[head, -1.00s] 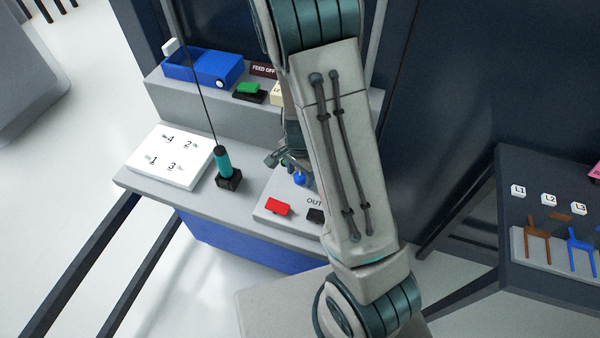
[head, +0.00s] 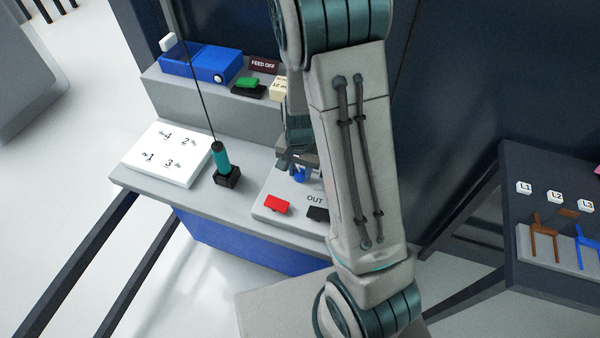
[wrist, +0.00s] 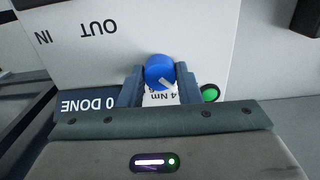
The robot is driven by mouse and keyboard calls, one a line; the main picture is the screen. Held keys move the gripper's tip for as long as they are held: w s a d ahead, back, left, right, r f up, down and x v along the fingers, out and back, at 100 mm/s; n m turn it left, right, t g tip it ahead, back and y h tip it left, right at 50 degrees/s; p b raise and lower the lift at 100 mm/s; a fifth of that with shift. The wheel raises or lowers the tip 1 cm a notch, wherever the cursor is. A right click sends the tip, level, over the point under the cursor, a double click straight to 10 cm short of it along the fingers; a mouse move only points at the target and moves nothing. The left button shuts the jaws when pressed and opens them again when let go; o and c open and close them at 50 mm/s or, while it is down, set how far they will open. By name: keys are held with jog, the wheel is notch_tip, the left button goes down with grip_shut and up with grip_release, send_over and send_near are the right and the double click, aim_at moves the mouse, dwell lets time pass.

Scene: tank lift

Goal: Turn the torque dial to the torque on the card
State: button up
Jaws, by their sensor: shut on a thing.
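The torque dial is a round blue knob (wrist: 160,68) with a white pointer line, on a pale panel. My gripper (wrist: 160,80) is shut on it, one finger on each side. A white label beside the knob, upside down in the wrist view, reads what looks like "4 Nm" (wrist: 160,98), partly hidden by the knob and gripper. In the head view the dial (head: 299,175) shows below my gripper (head: 302,158). A cream card (head: 279,87) on the back ledge seems to read "12" and is cut off by my arm.
A teal-handled driver (head: 221,160) hangs on a cable over a black socket. A white numbered plate (head: 195,172) lies left of it. Red (head: 276,205) and black (head: 318,214) blocks sit near "OUT". A green button (wrist: 210,93) is close to my right finger.

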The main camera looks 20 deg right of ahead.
aim_at(300, 172)
dwell(0.3)
jog(key=o, duration=1)
jog(key=shift+c, duration=0.2)
jog(key=shift+r, duration=0.1)
notch_tip(300, 172, up, 14)
